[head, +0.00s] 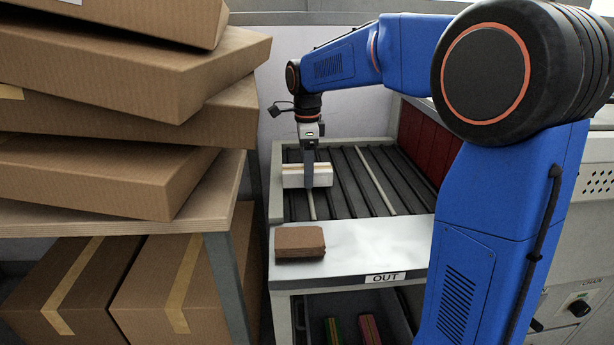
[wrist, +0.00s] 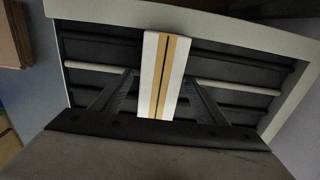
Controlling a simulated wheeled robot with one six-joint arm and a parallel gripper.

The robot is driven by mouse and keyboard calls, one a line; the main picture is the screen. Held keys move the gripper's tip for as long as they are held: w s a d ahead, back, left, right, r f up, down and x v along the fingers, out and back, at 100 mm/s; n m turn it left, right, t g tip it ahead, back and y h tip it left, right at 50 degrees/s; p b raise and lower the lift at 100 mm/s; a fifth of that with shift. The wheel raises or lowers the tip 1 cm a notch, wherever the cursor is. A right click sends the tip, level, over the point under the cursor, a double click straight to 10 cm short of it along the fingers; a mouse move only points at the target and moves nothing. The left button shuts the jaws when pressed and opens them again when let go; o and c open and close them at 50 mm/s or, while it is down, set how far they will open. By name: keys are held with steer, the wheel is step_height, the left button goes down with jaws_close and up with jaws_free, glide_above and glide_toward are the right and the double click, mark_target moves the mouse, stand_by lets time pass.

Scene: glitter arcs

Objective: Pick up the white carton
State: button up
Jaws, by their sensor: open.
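The white carton (head: 293,176) lies on the dark slatted rack, near its left side, in the head view. In the wrist view the white carton (wrist: 148,75) shows tan stripes along its length and lies between the two fingers. My gripper (head: 308,182) points down at the carton, with one finger in front of its near side. In the wrist view my gripper (wrist: 160,78) is open, with a finger on each side of the carton and dark gaps between. The far finger is hidden behind the carton in the head view.
A brown block (head: 299,242) sits on the pale ledge (head: 366,250) marked OUT. Stacked cardboard boxes (head: 150,85) stand close on the left. The rack's raised rim (wrist: 210,22) borders the carton's area. Slats right of the carton are clear.

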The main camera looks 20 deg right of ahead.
steer(key=c, duration=1.4)
steer(key=shift+r, duration=0.1)
